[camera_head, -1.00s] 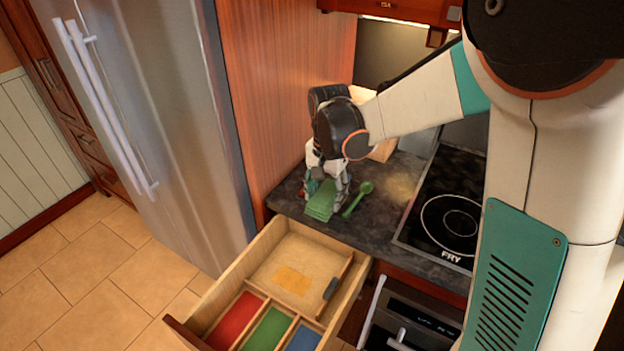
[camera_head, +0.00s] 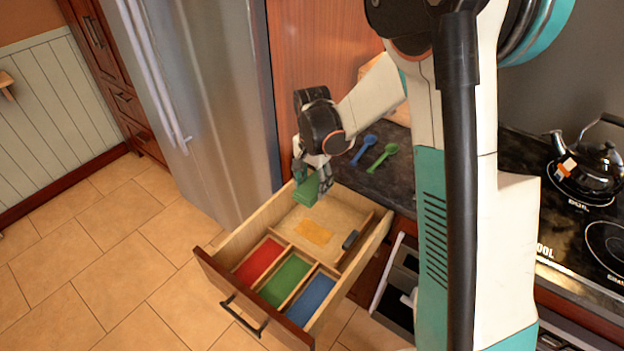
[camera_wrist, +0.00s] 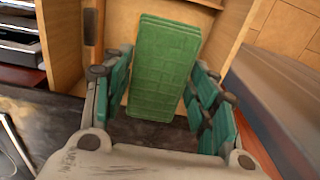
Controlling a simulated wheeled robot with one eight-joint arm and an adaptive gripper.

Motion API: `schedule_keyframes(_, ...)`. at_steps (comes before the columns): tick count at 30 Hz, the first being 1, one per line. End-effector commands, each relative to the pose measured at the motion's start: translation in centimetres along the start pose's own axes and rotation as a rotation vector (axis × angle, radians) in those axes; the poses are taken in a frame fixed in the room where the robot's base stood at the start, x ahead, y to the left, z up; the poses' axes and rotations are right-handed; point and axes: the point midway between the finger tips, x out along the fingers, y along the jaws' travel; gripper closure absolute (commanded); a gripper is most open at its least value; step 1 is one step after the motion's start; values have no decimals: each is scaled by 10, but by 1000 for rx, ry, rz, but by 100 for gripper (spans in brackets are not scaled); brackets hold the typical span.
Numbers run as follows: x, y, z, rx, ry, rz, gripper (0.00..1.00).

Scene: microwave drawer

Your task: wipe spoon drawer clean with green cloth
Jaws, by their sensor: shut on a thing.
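My gripper (camera_head: 318,180) is shut on the green cloth (camera_head: 308,190) and holds it over the back end of the open drawer (camera_head: 240,229). The folded cloth (camera_wrist: 163,68) also shows between the fingers in the wrist view. A yellow-orange stain (camera_head: 313,231) lies on the floor of the drawer's large rear compartment. The front of the drawer has red (camera_head: 259,261), green (camera_head: 286,279) and blue (camera_head: 312,297) compartments. A green spoon (camera_head: 382,157) and a blue spoon (camera_head: 363,149) lie on the dark counter.
A small dark object (camera_head: 351,240) lies in the drawer's narrow right compartment. The fridge (camera_head: 215,100) stands to the left. A kettle (camera_head: 588,165) sits on the stove at the right. Tiled floor (camera_head: 110,260) is clear in front of the fridge.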

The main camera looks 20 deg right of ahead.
Motion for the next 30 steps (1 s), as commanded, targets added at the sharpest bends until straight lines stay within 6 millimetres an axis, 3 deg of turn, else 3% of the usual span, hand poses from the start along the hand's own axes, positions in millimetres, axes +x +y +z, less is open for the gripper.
schedule_keyframes(30, 94, 0, 0, -1, 0, 0, 66)
